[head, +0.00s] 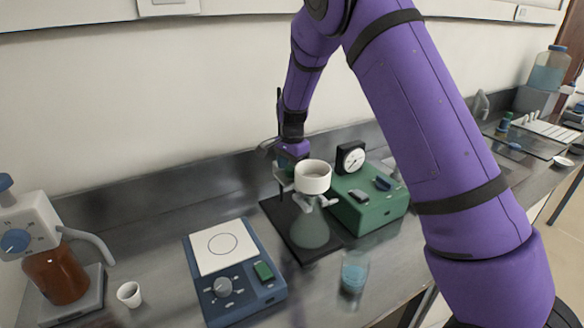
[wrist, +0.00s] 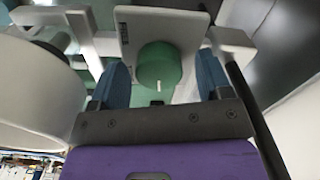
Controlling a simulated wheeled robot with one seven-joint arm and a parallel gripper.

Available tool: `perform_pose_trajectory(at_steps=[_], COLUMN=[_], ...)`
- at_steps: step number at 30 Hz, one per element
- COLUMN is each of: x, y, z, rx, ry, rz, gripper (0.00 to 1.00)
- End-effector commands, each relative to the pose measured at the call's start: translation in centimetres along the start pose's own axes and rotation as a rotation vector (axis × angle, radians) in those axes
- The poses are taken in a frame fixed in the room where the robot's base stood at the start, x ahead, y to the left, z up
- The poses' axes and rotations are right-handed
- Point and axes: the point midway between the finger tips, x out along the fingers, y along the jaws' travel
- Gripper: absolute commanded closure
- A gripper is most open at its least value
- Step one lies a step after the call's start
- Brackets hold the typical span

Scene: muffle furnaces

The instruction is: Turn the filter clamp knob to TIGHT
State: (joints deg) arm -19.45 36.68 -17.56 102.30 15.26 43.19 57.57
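The filter clamp knob (wrist: 157,70) is a green round knob with a short white mark, on a pale plate (wrist: 128,30) with a small dark label I cannot read. My gripper (wrist: 160,78) has its two blue fingers on either side of the knob, with visible gaps. In the head view my gripper (head: 284,168) is behind and left of the white filter funnel (head: 313,180), which sits above a conical flask (head: 310,232) on a dark mat. The knob is not clearly visible there.
A green box (head: 368,210) with a round gauge (head: 351,159) stands right of the flask. A blue device (head: 245,300) with a white top is at front left. A beaker (head: 354,272) stands in front. A wall (head: 150,110) is close behind.

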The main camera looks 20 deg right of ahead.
Motion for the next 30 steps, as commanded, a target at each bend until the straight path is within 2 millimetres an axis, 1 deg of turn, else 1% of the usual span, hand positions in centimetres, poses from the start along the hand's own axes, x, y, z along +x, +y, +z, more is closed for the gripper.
perform_pose_trajectory(at_steps=[6,10,14,21,24,27,30], x=[0.0,-0.8,-2.8,-7.4,-8.8,-9.9,-10.5], y=[0.0,0.0,0.0,0.0,-0.1,0.0,0.0], z=[0.0,0.0,0.1,0.0,0.0,0.0,0.0], rx=[-0.001,-0.001,-0.002,-0.001,-0.001,-0.001,-0.001], ry=[-0.001,-0.001,0.000,0.001,0.001,0.000,-0.001], rz=[0.001,0.001,-0.001,-0.002,-0.002,-0.001,0.001], gripper=[0.29,0.29,0.29,0.29,0.29,0.29,0.29])
